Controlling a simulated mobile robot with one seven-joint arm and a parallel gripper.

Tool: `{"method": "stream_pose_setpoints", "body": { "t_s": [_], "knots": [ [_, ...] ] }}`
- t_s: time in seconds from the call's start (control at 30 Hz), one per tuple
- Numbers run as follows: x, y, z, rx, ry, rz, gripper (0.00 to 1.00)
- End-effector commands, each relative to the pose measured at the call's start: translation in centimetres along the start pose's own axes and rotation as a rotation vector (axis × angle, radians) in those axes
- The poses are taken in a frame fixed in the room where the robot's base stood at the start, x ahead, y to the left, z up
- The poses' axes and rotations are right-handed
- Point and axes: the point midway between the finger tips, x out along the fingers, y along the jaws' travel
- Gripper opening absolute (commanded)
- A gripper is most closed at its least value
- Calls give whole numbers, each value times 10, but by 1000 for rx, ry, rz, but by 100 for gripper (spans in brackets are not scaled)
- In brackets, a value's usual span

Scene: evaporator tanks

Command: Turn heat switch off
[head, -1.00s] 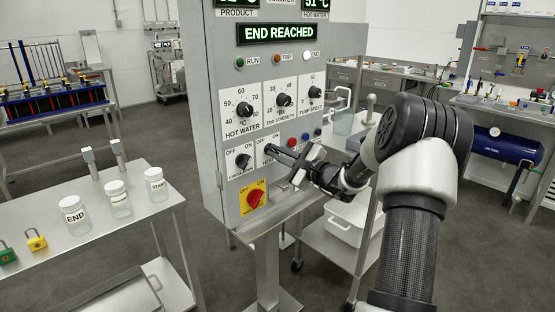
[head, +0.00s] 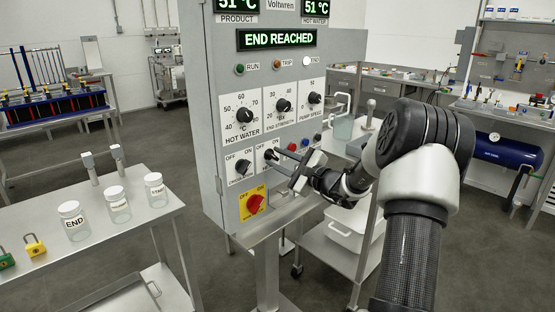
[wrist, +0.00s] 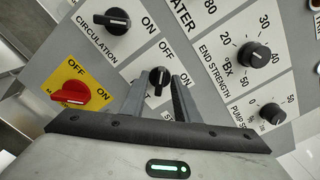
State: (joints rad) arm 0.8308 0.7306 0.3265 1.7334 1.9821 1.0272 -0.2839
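The heat switch (wrist: 159,77) is a small black knob with a white mark on the grey control panel (head: 215,120). In the wrist view it sits between the tips of my gripper (wrist: 160,88), with one finger on each side. A gap shows on the left; the right finger is very close, and I cannot tell if it touches. The knob's exact setting is hard to read. In the head view my gripper (head: 273,158) reaches the panel from the right.
The circulation switch (wrist: 112,21) and red main switch (wrist: 70,93) are left of my fingers. The end strength knob (wrist: 256,54) and pump speed knob (wrist: 272,113) are to the right. The display (head: 277,39) reads END REACHED. A bench with jars (head: 75,220) stands left.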

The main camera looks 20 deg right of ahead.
Motion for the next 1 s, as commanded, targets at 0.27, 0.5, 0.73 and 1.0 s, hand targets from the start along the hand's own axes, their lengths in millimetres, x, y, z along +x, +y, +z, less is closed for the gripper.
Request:
{"method": "stream_pose_setpoints", "body": {
  "t_s": [0.27,0.5,0.73,1.0],
  "knots": [
    [-54,-2,0,0,4,-2,28],
    [-114,-1,0,1,5,-2,28],
    [-155,-1,0,0,3,-1,28],
    [-170,0,0,0,0,0,28]
  ]
}}
